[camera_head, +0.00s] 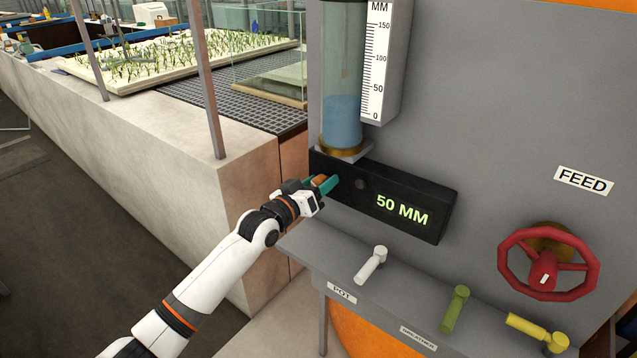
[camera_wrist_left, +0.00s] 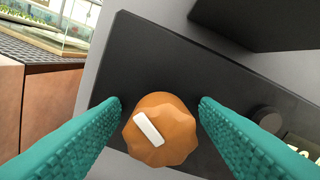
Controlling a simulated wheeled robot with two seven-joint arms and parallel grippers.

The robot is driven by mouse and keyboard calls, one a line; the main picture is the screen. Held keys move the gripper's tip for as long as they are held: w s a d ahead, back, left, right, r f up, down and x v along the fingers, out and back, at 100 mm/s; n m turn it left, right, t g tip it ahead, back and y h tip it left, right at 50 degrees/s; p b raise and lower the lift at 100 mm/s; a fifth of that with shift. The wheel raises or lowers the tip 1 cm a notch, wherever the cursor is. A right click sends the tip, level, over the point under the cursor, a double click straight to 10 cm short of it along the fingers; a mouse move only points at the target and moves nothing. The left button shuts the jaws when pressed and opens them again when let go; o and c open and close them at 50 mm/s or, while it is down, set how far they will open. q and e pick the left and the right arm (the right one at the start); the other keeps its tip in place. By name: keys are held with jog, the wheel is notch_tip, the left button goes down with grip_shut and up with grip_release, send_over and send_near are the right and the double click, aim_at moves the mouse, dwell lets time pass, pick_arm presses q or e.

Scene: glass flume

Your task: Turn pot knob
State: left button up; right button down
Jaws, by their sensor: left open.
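An orange, fluted knob with a white pointer mark (camera_wrist_left: 175,145) sits on the front of a black display box (camera_head: 440,200). The pointer leans to the upper left in the left wrist view. The knob also shows in the head view (camera_head: 320,180), partly hidden by a finger. My left gripper (camera_head: 327,184) is open, with its teal fingers on either side of the knob; I cannot tell whether they touch it. The box reads "50 MM". A white lever (camera_head: 371,264) stands above a "POT" label (camera_head: 341,293) on the ledge below. My right gripper is not in view.
A small dark button (camera_head: 361,184) is right of the knob. A clear tube with blue fluid (camera_head: 341,121) and a scale (camera_head: 376,60) stand above. Green (camera_head: 454,309) and yellow (camera_head: 538,332) levers and a red wheel (camera_head: 507,262) are to the right.

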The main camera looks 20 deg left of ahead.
pick_arm(q)
jog(key=c, duration=1)
jog(key=shift+m, duration=0.4)
